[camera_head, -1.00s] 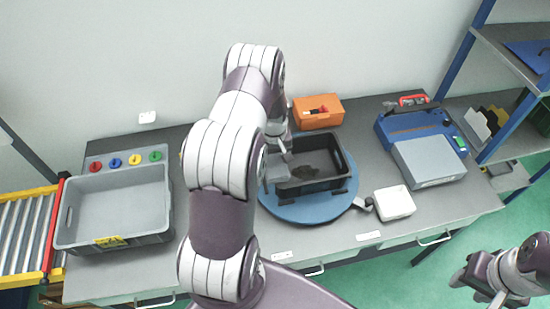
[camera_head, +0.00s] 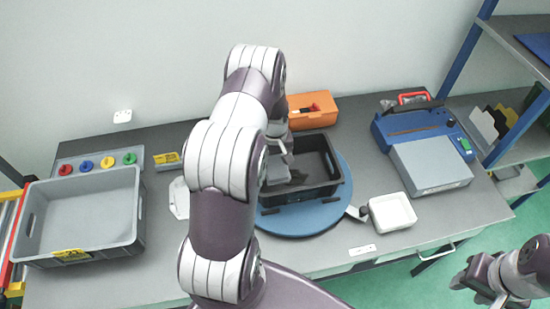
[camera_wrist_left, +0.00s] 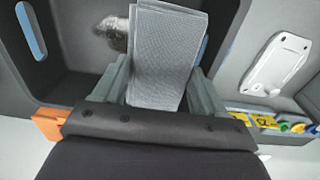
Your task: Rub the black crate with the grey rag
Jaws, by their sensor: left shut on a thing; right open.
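The black crate (camera_head: 318,192) stands upright on a round blue turntable (camera_head: 340,212) in the middle of the bench. My left gripper (camera_head: 277,168) is at the crate's left part, largely hidden behind my own arm in the head view. In the left wrist view it is shut on the folded grey rag (camera_wrist_left: 165,58), which sticks out past the fingers over the crate (camera_wrist_left: 72,78). Whether the rag touches the crate is unclear. My right gripper (camera_head: 474,289) is open and empty, off the bench at the lower right.
An orange box (camera_head: 318,112) is behind the crate. A white plate (camera_wrist_left: 275,65) lies beside the crate.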

